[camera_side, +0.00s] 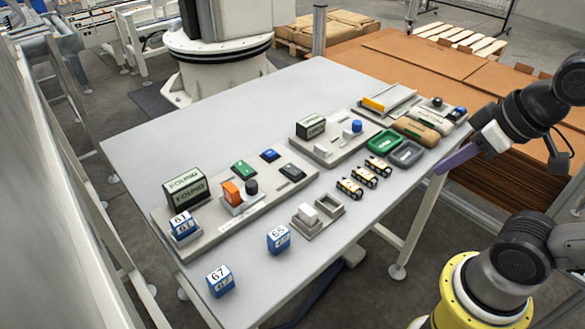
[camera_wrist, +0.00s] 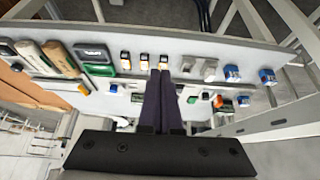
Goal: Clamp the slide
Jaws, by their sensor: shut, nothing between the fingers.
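My gripper (camera_side: 440,171) hangs off the table's right edge in the side view, its dark purple fingers pointing left. In the wrist view the two long fingers (camera_wrist: 160,73) lie together, shut and empty. I cannot tell for sure which part is the slide. A grey fixture (camera_side: 398,97) at the table's back right carries a yellow-orange bar (camera_side: 373,104). A white fixture (camera_side: 234,207) on the long front-left board has an orange block (camera_side: 231,191) and a black knob (camera_side: 251,187). My gripper is apart from both.
A fixture (camera_side: 318,151) with a display and blue knob stands mid-table. Green (camera_side: 383,142) and grey (camera_side: 406,154) trays, a tan block (camera_side: 424,126) and several small yellow-black parts (camera_side: 364,177) lie at right. Numbered blue-white cubes (camera_side: 219,280) stand in front. The table's back left (camera_side: 180,138) is clear.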

